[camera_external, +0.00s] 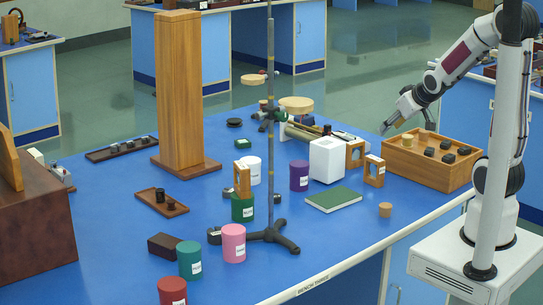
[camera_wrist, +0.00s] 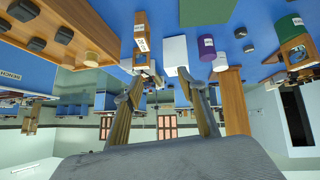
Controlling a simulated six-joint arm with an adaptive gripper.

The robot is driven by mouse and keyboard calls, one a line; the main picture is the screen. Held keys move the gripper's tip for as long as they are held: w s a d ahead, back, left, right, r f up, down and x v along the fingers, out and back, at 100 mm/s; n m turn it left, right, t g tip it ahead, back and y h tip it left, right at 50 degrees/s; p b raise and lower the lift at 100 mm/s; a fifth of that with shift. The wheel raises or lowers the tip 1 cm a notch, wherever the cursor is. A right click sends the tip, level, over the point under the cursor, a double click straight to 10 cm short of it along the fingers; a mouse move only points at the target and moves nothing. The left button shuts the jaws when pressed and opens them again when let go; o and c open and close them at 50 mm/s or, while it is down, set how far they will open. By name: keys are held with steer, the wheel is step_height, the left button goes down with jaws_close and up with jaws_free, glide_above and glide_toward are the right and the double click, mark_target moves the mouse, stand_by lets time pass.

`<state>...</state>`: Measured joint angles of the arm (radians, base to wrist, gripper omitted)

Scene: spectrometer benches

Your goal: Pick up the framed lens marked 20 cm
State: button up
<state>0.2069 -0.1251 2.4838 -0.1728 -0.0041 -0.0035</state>
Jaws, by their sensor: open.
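Two small wooden frames stand on the blue bench right of a white block; one frame (camera_external: 374,171) carries a white label, and the other (camera_external: 355,154) is just behind it. A third wooden frame (camera_external: 242,181) sits on a green cylinder. In the wrist view, which is upside down, a labelled frame (camera_wrist: 142,40) shows above my fingers and another frame (camera_wrist: 295,52) is at the right. The labels are too small to read, so I cannot tell which is 20 cm. My gripper (camera_external: 385,128) is open and empty, above the bench behind these frames.
A wooden tray (camera_external: 408,167) with several dark pieces is at the right. The white block (camera_external: 327,160), purple cylinder (camera_external: 299,176) and green book (camera_external: 333,199) are near the frames. A metal stand (camera_external: 270,130) and tall wooden column (camera_external: 180,95) rise farther left. The front right bench edge is mostly clear.

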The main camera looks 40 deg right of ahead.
steer(key=t, duration=0.2)
glide_above(379, 160)
steer(key=s+a, duration=0.3)
steer(key=s, duration=0.1)
step_height(379, 160, down, 6)
steer(key=shift+t+y, duration=0.4)
steer(key=shift+t, duration=0.5)
steer(key=w+f, duration=0.1)
steer(key=f, duration=0.1)
steer(key=w+d+f, duration=0.1)
steer(key=f, duration=0.2)
steer(key=w+d+f, duration=0.1)
steer(key=f, duration=0.1)
steer(key=shift+w+d+f, duration=0.1)
steer(key=shift+f, duration=0.1)
steer(key=shift+d+f+t, duration=0.2)
steer(key=shift+f, duration=0.4)
steer(key=shift+d+f+t, duration=0.2)
steer(key=shift+f, duration=0.4)
steer(key=shift+x, duration=1.25)
steer(key=shift+w+f, duration=0.1)
steer(key=shift+x, duration=2.5)
steer(key=shift+f, duration=0.1)
jaws_close()
